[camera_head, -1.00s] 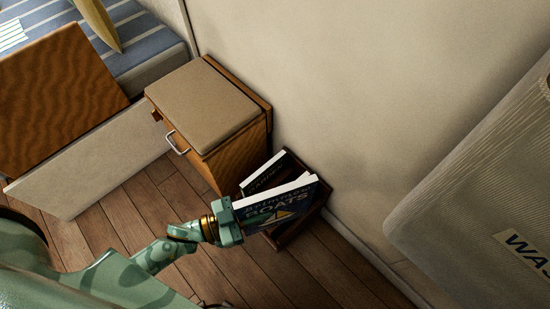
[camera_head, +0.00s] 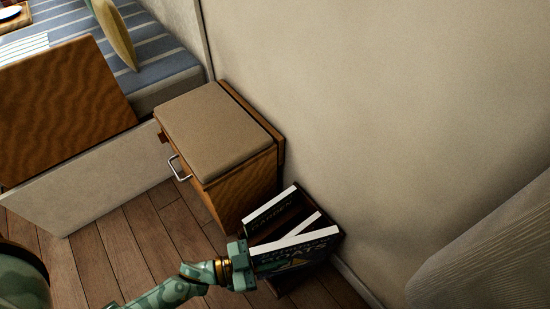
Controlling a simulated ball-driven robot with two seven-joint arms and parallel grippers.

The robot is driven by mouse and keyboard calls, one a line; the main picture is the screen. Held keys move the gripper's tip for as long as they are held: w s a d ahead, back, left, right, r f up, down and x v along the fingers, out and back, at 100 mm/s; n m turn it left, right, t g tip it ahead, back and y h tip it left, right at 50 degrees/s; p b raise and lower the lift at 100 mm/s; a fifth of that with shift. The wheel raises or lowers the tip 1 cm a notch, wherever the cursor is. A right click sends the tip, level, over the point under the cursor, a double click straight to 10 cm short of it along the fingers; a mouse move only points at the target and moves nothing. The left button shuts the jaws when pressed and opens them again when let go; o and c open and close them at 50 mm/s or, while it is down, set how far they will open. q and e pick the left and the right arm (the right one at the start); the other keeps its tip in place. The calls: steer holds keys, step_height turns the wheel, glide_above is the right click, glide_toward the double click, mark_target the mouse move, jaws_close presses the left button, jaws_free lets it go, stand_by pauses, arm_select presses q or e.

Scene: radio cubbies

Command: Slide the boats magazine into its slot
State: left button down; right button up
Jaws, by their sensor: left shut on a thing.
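The boats magazine (camera_head: 300,259) has a dark cover with lettering and a pale top edge. My left gripper (camera_head: 246,264) is shut on its left end. The magazine is upright at the near side of a dark wooden rack (camera_head: 334,238) on the floor, partly in front of it. I cannot tell whether its lower edge is inside a slot or above it. Another dark magazine (camera_head: 266,213) with a white top edge stands in the far part of the rack. A further white edge (camera_head: 293,231) shows between the two. My right gripper is not in view.
A wooden cabinet (camera_head: 237,187) with a metal handle and a tan cushion (camera_head: 213,118) stands just behind and left of the rack. A beige wall (camera_head: 370,130) rises behind it. A grey ribbed hamper (camera_head: 490,255) is at right. Plank floor (camera_head: 150,235) is clear at left.

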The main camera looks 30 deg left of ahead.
arm_select(q)
steer(key=shift+f, duration=0.1)
steer(key=shift+f, duration=0.5)
steer(key=c, duration=1.4)
jaws_free()
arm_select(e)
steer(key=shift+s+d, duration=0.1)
arm_select(q)
steer(key=shift+o, duration=0.2)
steer(key=shift+r, duration=0.1)
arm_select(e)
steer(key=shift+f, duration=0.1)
